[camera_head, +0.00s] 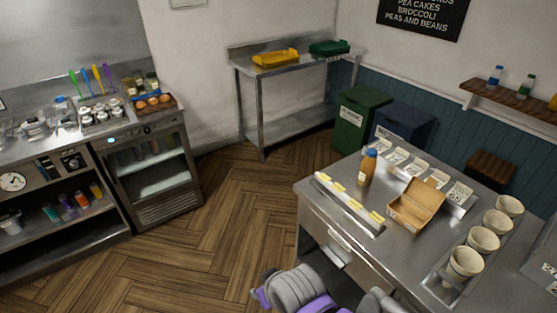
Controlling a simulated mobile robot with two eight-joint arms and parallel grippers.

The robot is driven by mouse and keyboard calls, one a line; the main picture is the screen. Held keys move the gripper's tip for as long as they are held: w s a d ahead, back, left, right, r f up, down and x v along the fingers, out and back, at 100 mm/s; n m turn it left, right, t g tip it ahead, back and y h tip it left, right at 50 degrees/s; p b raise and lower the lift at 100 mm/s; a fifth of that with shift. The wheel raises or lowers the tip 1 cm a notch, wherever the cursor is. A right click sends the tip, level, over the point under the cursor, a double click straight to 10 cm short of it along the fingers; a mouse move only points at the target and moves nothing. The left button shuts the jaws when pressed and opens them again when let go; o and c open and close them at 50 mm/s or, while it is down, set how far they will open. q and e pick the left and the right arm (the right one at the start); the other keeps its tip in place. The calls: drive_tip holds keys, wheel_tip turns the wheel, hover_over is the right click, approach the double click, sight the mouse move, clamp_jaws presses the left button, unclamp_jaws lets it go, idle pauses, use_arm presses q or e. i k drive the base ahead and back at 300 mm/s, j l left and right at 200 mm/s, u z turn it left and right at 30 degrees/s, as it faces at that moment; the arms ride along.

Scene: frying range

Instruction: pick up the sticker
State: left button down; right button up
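I cannot tell for certain which thing is the sticker. A long pale strip (345,200) with several small yellow pieces lies along the left edge of the steel table (320,225). Several white cards or packets with dark print (409,169) lie in a row along the table's far side. An open brown cardboard box (417,203) stands between the strip and the row. Grey and purple parts of my own arm show at the bottom edge, below the table front. Neither gripper's fingertips can be made out.
A bottle with a blue cap (367,168) stands beside the strip. Several pale cups (483,240) line the table's right side. Green (355,120) and dark blue (403,123) bins stand behind. A fridge counter (155,175) is at left. The wooden floor between is clear.

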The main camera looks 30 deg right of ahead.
sight(325, 179)
drive_tip(key=i+z, duration=0.2)
drive_tip(key=i, duration=0.25)
drive_tip(key=i+j+z, duration=0.25)
drive_tip(key=i, duration=0.2)
drive_tip(key=i+j+z, duration=0.2)
drive_tip(key=i, duration=0.25)
drive_tip(key=i+z, duration=0.25)
drive_tip(key=z, duration=0.2)
drive_tip(key=i+j+z, duration=0.2)
drive_tip(key=z, duration=0.25)
drive_tip(key=i+j+z, duration=0.2)
drive_tip(key=z, duration=0.25)
drive_tip(key=i+j+z, duration=0.2)
drive_tip(key=z, duration=0.15)
drive_tip(key=i+j+z, duration=0.15)
drive_tip(key=z, duration=0.25)
drive_tip(key=i+j+z, duration=0.1)
drive_tip(key=j+z, duration=0.25)
drive_tip(key=i+j+z, duration=0.1)
drive_tip(key=j+z, duration=0.2)
drive_tip(key=i+j+z, duration=0.1)
drive_tip(key=j+z, duration=0.2)
drive_tip(key=j, duration=0.25)
